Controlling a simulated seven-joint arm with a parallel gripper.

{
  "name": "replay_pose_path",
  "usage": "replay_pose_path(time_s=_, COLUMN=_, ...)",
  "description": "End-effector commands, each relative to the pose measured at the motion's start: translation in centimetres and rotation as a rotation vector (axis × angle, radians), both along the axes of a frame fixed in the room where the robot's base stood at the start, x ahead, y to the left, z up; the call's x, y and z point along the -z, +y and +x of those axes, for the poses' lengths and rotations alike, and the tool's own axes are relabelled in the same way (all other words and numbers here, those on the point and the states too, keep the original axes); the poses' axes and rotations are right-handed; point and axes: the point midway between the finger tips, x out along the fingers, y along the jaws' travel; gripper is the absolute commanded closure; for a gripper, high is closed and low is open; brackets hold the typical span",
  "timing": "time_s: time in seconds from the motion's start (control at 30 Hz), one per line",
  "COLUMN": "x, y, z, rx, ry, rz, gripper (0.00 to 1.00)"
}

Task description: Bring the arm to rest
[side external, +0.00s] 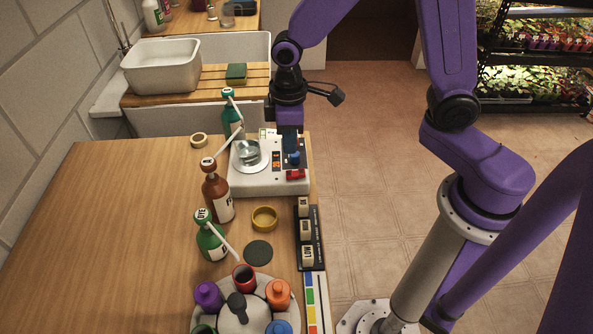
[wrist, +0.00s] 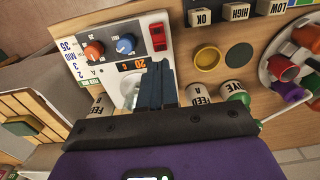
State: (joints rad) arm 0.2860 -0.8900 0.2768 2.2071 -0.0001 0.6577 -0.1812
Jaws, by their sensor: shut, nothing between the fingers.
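My gripper (side external: 290,152) hangs over the right side of a white machine (side external: 248,187) on the wooden bench. Its two dark blue fingers are shut together with nothing between them. A round metal dish (side external: 247,167) sits on the machine's left.
Green and brown pump bottles (side external: 217,195) stand left of the machine. A yellow ring dish (side external: 265,218), a dark disc (side external: 258,252) and a carousel of coloured pots (side external: 205,290) are nearer. Labelled blocks (side external: 305,230) line the right edge. Open floor (side external: 370,130) lies right.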

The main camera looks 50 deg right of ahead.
Motion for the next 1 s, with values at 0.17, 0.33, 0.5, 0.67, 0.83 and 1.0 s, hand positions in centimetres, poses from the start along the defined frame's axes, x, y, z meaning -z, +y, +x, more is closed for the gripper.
replay_pose_path(time_s=0.17, x=-0.1, y=0.0, z=-0.1, rx=-0.002, ry=-0.001, rz=0.001, gripper=1.0)
replay_pose_path(time_s=0.33, x=-1.1, y=-0.2, z=-1.8, rx=-0.032, ry=-0.005, rz=0.004, gripper=1.0)
replay_pose_path(time_s=0.5, x=-3.0, y=-1.0, z=-5.6, rx=-0.092, ry=-0.01, rz=0.008, gripper=1.0)
replay_pose_path(time_s=0.67, x=-4.6, y=-2.2, z=-9.6, rx=-0.15, ry=-0.013, rz=0.013, gripper=1.0)
replay_pose_path(time_s=0.83, x=-6.0, y=-4.0, z=-13.8, rx=-0.211, ry=-0.016, rz=0.019, gripper=1.0)
replay_pose_path(time_s=1.0, x=-6.9, y=-5.8, z=-17.5, rx=-0.267, ry=-0.018, rz=0.024, gripper=1.0)
